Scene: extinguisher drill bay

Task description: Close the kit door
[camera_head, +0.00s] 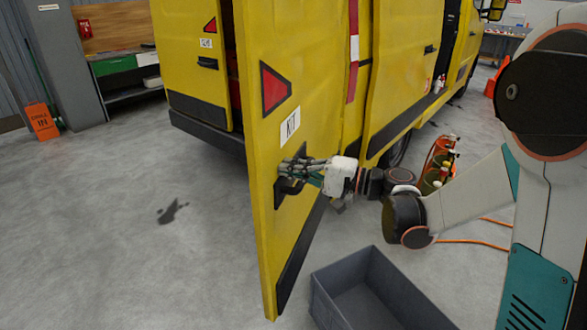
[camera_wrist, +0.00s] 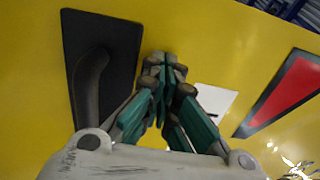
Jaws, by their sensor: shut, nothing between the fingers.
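The kit door (camera_head: 273,150) is a yellow van door with a red triangle and a white "KIT" label (camera_head: 290,127). It stands swung open, away from the van body. Its black handle plate (camera_head: 290,187) is partly hidden behind my gripper (camera_head: 290,172) in the head view. In the wrist view the handle (camera_wrist: 90,85) is left of my gripper (camera_wrist: 165,65), and the label (camera_wrist: 215,100) is partly hidden to its right. My gripper is shut and empty, with its fingertips at the door face beside the handle. I cannot tell whether they touch it.
A grey open bin (camera_head: 365,290) stands on the floor right of the door's lower edge. A red-orange extinguisher-like item (camera_head: 437,165) is beside the van (camera_head: 195,60). An orange sign (camera_head: 42,121) stands far left.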

